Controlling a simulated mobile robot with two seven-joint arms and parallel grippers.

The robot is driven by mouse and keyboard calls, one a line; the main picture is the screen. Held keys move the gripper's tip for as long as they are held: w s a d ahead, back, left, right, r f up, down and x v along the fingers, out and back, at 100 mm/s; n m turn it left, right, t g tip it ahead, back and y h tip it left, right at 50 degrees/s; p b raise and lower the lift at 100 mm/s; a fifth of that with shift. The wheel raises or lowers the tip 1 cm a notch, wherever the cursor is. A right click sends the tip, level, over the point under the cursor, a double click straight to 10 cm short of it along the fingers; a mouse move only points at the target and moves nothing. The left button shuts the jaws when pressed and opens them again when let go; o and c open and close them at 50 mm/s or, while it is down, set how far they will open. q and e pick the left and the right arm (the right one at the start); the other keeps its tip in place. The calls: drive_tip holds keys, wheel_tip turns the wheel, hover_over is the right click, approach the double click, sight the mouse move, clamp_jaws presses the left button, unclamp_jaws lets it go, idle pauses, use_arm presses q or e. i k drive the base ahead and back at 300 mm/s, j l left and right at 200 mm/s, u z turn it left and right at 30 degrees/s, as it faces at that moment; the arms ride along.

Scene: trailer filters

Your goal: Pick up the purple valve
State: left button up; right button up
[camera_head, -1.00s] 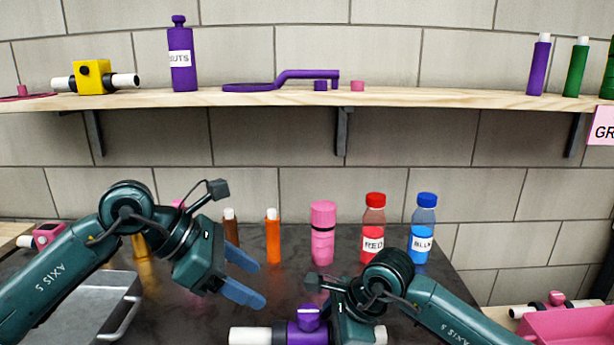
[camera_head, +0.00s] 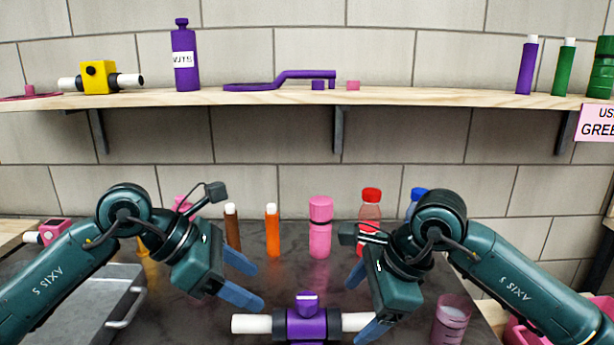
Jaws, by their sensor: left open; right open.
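The purple valve (camera_head: 306,324) lies on the dark counter at the bottom centre, with a white pipe end on each side and a purple knob on top. My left gripper (camera_head: 250,281) is open and empty, above and to the left of the valve. My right gripper (camera_head: 364,301) is open, just right of the valve; its lower finger overlaps the right white pipe end in the view. I cannot tell whether that finger touches the pipe. The valve's lower edge is cut off by the frame.
Behind the valve stand a brown tube (camera_head: 232,226), an orange tube (camera_head: 272,232), a pink bottle (camera_head: 320,228) and a red-capped bottle (camera_head: 370,212). A blue-capped bottle (camera_head: 416,198) is partly hidden by my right arm. A metal tray (camera_head: 85,300) is at left, a pink cup (camera_head: 452,318) at right.

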sight(284, 324)
drive_tip(key=k, duration=0.85)
